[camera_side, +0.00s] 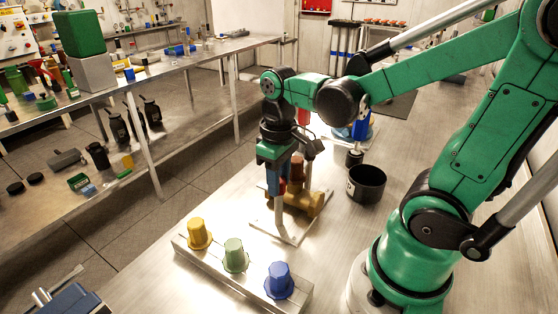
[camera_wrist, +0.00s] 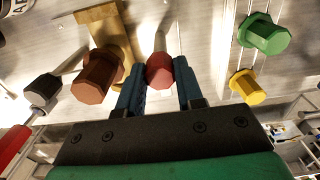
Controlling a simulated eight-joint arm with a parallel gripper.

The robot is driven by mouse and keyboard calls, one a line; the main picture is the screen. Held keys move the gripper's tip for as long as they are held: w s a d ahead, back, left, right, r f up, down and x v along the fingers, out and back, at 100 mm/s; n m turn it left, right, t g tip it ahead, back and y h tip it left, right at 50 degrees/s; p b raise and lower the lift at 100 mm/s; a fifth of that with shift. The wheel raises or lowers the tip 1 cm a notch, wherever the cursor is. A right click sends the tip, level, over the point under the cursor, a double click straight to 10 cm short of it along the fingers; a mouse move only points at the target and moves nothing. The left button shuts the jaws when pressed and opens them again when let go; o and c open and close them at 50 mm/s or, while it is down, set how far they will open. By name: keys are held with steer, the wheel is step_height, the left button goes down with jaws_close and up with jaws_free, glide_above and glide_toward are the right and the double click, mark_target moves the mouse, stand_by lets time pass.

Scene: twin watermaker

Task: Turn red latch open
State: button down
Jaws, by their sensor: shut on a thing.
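The red latch (camera_wrist: 159,71) shows in the wrist view as a dull red rounded end on a pale bar. It sits between the two blue fingers of my gripper (camera_wrist: 160,82), which is shut on it. In the side view my gripper (camera_side: 280,185) points down at a pale plate (camera_side: 283,232) on the bench, and the latch is hard to make out behind the fingers. A brass valve body (camera_side: 312,203) lies beside it, also in the wrist view (camera_wrist: 102,22). A brown-red hexagonal knob (camera_wrist: 98,75) stands on the brass body, left of my fingers in the wrist view.
A rail with yellow (camera_side: 199,233), green (camera_side: 235,254) and blue (camera_side: 280,280) knobs lies in front. A black cup (camera_side: 366,183) stands to the right of the valve. A blue device (camera_side: 352,132) is behind. A cluttered bench is across the aisle at left.

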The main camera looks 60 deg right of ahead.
stand_by(0.4)
steer(key=c, duration=0.6)
jaws_free()
steer(key=shift+o, duration=0.2)
steer(key=shift+r, duration=0.1)
steer(key=shift+r, duration=2.75)
steer(key=shift+w+a+f+t, duration=0.25)
steer(key=shift+w+a+t, duration=0.3)
steer(key=shift+t, duration=0.65)
steer(key=shift+w+a+f+t, duration=0.3)
steer(key=shift+a+t, duration=0.4)
steer(key=shift+t, duration=0.5)
steer(key=shift+w+a+f+t, duration=0.2)
steer(key=shift+w+a+t, duration=0.4)
steer(key=shift+t, duration=0.6)
